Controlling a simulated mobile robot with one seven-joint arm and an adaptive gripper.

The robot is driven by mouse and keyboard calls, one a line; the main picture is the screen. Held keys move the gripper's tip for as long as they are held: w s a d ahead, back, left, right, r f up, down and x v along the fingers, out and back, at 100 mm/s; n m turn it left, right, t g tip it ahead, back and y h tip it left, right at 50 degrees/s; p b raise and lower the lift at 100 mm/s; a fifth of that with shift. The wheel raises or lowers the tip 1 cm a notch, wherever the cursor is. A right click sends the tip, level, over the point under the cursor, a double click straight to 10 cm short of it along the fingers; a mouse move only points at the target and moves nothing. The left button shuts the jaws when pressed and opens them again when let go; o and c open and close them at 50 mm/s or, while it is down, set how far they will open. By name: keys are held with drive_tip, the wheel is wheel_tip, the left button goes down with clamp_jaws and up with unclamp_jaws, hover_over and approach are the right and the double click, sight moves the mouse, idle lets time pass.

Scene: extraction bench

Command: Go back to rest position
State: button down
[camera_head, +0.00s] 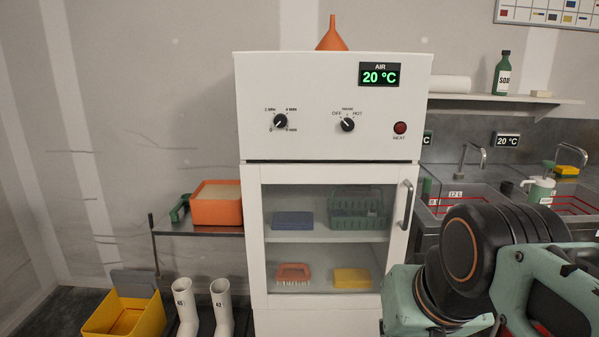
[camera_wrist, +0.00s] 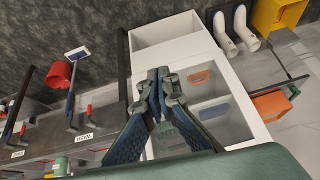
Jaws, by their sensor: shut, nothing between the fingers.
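My gripper (camera_wrist: 158,80) shows in the wrist view with its dark blue-grey fingers drawn together at the tips. It is shut and empty. It overlaps the white cabinet (camera_wrist: 237,88) in that view; I see no contact. In the head view my arm is at the lower right, in front of the bench, and the gripper's fingers are not visible there. The white cabinet (camera_head: 332,110) stands upright in the middle with its glass door (camera_head: 330,237) shut.
A dial (camera_head: 280,121), a mode knob (camera_head: 347,124) and a red lamp (camera_head: 400,128) sit on the cabinet front. An orange funnel (camera_head: 331,35) stands on top. White boots (camera_head: 222,308) and a yellow bin (camera_head: 128,314) are at left. Sinks (camera_head: 466,197) lie at right.

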drive_tip(key=s+d+f, duration=0.1)
drive_tip(key=s+f, duration=0.1)
drive_tip(key=s, duration=0.1)
wheel_tip(320, 180, up, 19)
drive_tip(key=p, duration=1.9)
drive_tip(key=shift+p, duration=0.3)
